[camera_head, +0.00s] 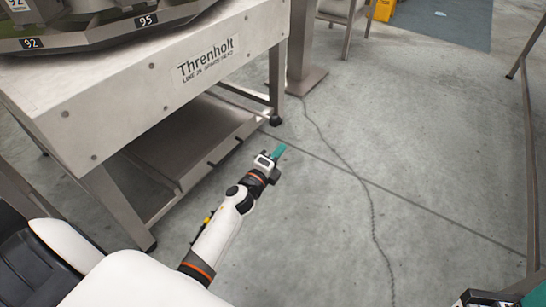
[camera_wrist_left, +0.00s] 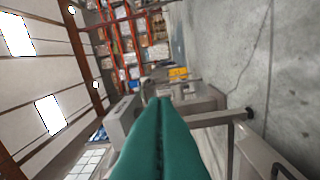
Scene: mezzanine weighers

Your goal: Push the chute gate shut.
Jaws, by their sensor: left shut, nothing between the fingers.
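I cannot pick out the chute gate in either view. My left gripper (camera_head: 278,151) is out over the floor in the head view, beside the machine's lower right side. Its green fingers are shut together with nothing between them, and they fill the lower middle of the left wrist view (camera_wrist_left: 159,104). They appear clear of the machine. Part of what looks like my right gripper (camera_head: 535,290), dark with a green piece, is cut off at the bottom right corner. Its fingers cannot be made out.
A large steel machine (camera_head: 130,95) labelled Threnholt stands at left on legs, with a sloping lower shelf (camera_head: 190,143). A steel post (camera_head: 304,50) stands behind it. A metal frame (camera_head: 532,150) stands at right. The middle floor is otherwise open.

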